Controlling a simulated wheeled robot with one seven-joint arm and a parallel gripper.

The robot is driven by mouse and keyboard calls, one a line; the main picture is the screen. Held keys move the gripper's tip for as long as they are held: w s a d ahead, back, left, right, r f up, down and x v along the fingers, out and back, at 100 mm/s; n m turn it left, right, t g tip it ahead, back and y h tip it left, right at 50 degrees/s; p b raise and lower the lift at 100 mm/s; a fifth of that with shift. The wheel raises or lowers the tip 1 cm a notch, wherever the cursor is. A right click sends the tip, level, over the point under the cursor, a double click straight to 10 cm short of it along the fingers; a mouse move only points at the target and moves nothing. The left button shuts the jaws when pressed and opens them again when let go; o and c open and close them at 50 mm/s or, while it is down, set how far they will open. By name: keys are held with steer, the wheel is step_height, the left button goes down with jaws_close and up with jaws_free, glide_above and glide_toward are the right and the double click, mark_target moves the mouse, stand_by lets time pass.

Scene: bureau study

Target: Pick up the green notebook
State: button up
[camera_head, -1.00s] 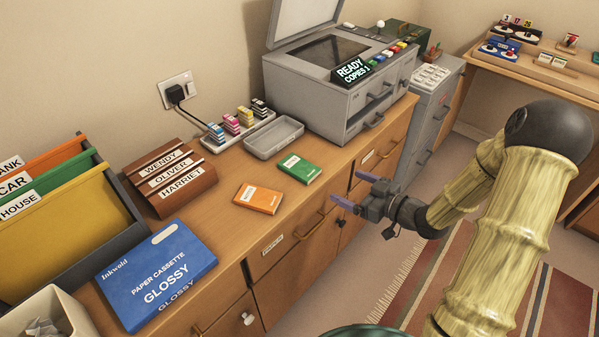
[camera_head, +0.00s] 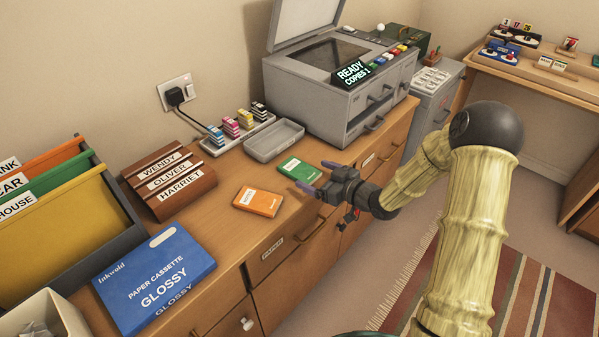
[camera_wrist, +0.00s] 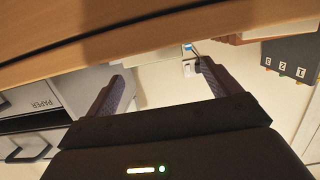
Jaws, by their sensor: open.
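The green notebook (camera_head: 297,170) lies flat on the wooden cabinet top, in front of the grey tray. My gripper (camera_head: 312,178) is open and empty at the notebook's right side, near the cabinet's front edge. In the head view a fingertip overlaps the notebook's near edge, and I cannot tell whether they touch. In the wrist view my two fingers (camera_wrist: 160,85) are spread apart with nothing between them. The notebook cannot be made out in the wrist view.
An orange notebook (camera_head: 258,201) lies to the left. An empty grey tray (camera_head: 274,141) and a copier (camera_head: 325,90) stand behind. The name rack (camera_head: 168,181) and blue paper cassette (camera_head: 155,280) are farther left. The cabinet edge shows close in the wrist view (camera_wrist: 120,40).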

mark_target(302, 171)
steer(key=shift+w+a, duration=0.15)
steer(key=x, duration=0.2)
steer(key=f+x, duration=0.1)
steer(key=x, duration=0.2)
steer(key=shift+b, duration=0.4)
steer(key=shift+w, duration=0.1)
steer(key=c, duration=1.1)
